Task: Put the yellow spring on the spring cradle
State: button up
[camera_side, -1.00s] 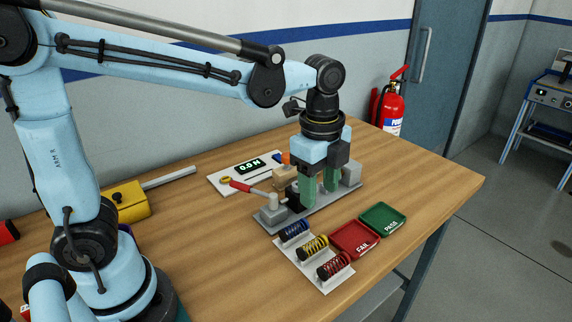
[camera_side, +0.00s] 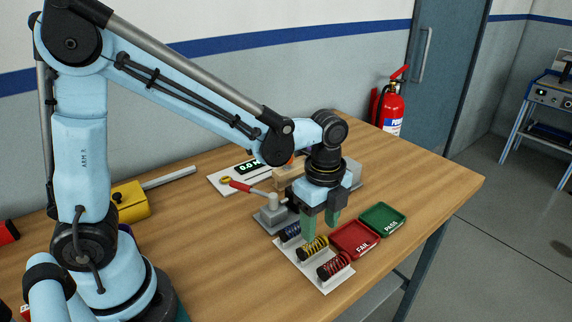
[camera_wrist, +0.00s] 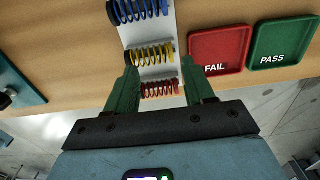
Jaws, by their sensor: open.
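The yellow spring (camera_side: 313,247) lies on a white rack (camera_side: 312,277) between a blue spring (camera_side: 290,231) and a red spring (camera_side: 334,265). It also shows in the wrist view (camera_wrist: 150,55), lying crosswise just beyond my fingertips. My gripper (camera_side: 320,228) is open and empty, with its green fingers pointing down above the rack near the yellow spring. In the wrist view the two fingers (camera_wrist: 160,72) are apart. The grey test fixture (camera_side: 270,215) stands behind the rack, largely hidden by my gripper, and I cannot make out the cradle itself.
A red FAIL tray (camera_side: 354,239) and a green PASS tray (camera_side: 383,219) lie right of the rack. A red-handled lever (camera_side: 245,187) sticks out from the fixture. The table's right side is clear.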

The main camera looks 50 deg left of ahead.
aim_at(318, 240)
jog(key=shift+f, duration=2)
jog(key=c, duration=0.9)
